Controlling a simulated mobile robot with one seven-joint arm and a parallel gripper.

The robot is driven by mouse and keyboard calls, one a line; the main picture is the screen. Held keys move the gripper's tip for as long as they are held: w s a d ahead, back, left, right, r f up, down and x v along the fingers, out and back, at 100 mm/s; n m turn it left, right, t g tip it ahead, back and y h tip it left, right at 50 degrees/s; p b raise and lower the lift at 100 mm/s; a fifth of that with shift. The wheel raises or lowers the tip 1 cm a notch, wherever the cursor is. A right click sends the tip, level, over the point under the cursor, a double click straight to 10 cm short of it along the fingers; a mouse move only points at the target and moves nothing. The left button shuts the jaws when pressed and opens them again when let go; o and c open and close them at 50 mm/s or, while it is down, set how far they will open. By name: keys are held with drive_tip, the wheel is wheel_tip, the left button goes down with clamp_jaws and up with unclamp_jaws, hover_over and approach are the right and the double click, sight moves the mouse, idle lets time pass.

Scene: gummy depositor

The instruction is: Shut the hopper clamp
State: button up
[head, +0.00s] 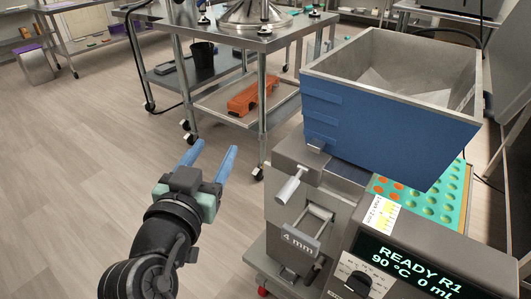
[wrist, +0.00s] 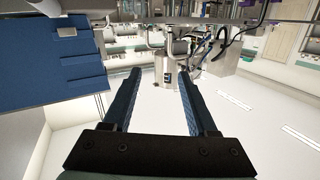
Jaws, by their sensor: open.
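The hopper (head: 390,125), blue at the front with an open metal top, sits on the depositor (head: 310,230). At its lower left is a grey clamp block (head: 300,160) with a pale lever handle (head: 290,187) sticking out toward the lower left. I cannot tell for sure whether the clamp is open or shut. My gripper (head: 211,156) is open and empty, left of the clamp and apart from it, over the floor. In the wrist view both blue fingers (wrist: 160,80) are spread with nothing between them. The blue hopper (wrist: 50,75) shows at the left there; the clamp does not show.
A plate marked 4 mm (head: 300,243) sits in the depositor's front below the lever. A lit display (head: 420,265) reads READY R1, 90 °C. A green mold tray (head: 435,200) lies at right. A metal cart (head: 240,100) with an orange item stands behind. Floor at left is clear.

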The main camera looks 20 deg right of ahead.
drive_tip(key=s+d+f+m+g+h+p, duration=0.1)
drive_tip(key=s+f+g+h+p, duration=0.25)
drive_tip(key=f+p, duration=0.2)
drive_tip(key=m+g+h+p, duration=0.1)
drive_tip(key=h+p, duration=0.2)
drive_tip(key=h, duration=0.1)
approach(279, 200)
drive_tip(key=shift+y, duration=0.25)
drive_tip(key=x, duration=1.2)
drive_tip(key=shift+w+d+r+p, duration=0.15)
drive_tip(key=shift+d+r+p, duration=0.1)
drive_tip(key=shift+d+p, duration=0.1)
clamp_jaws()
